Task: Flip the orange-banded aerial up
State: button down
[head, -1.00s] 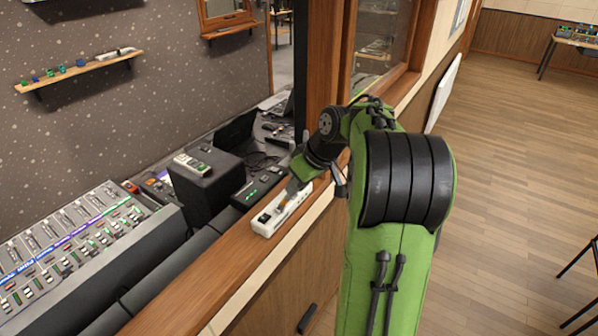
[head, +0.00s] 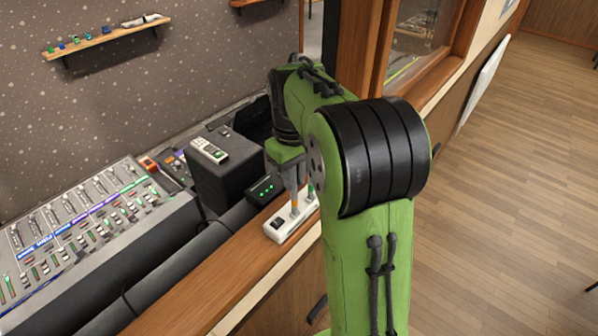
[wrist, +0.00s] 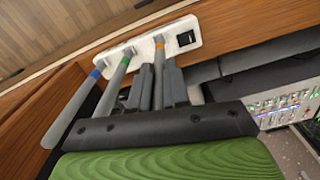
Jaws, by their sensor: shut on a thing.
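The orange-banded aerial (wrist: 159,70) is a grey rod with an orange band near its foot, on a white base (wrist: 132,54). The base also shows in the head view (head: 278,231), on the wooden ledge. My gripper (wrist: 159,78) is shut on the orange-banded aerial, one finger on each side of it. In the head view my gripper (head: 294,190) is above the base and the held aerial looks roughly upright. Left of it in the wrist view are a green-banded aerial (wrist: 115,82) and a blue-banded aerial (wrist: 75,110). The held aerial's upper end is hidden by my gripper.
A black square switch (wrist: 186,39) is on the base beside the orange-banded aerial. A mixing desk (head: 80,230) and a black box (head: 220,175) stand left of the wooden ledge (head: 215,290). A window post (head: 358,50) rises behind my arm.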

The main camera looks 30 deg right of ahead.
jog(key=c, duration=1.1)
grip_release()
jog(key=shift+w, duration=0.1)
notch_tip(320, 180, up, 16)
jog(key=p, duration=0.2)
jog(key=shift+f+p, duration=0.15)
jog(key=shift+p, duration=0.2)
jog(key=shift+a, duration=0.1)
jog(key=s+a+f+t+b, duration=0.3)
jog(key=s+a+f+b, duration=0.1)
jog(key=s+f, duration=0.5)
jog(key=s+a+f+m+t+b, duration=0.1)
jog(key=s+a+f+t+b, duration=0.1)
jog(key=s+a+f+b, duration=0.3)
jog(key=s+f, duration=0.4)
jog(key=s, duration=0.1)
jog(key=shift+s+a+f+m+t, duration=0.25)
jog(key=shift+s+m+t, duration=0.05)
jog(key=shift+s+t, duration=0.1)
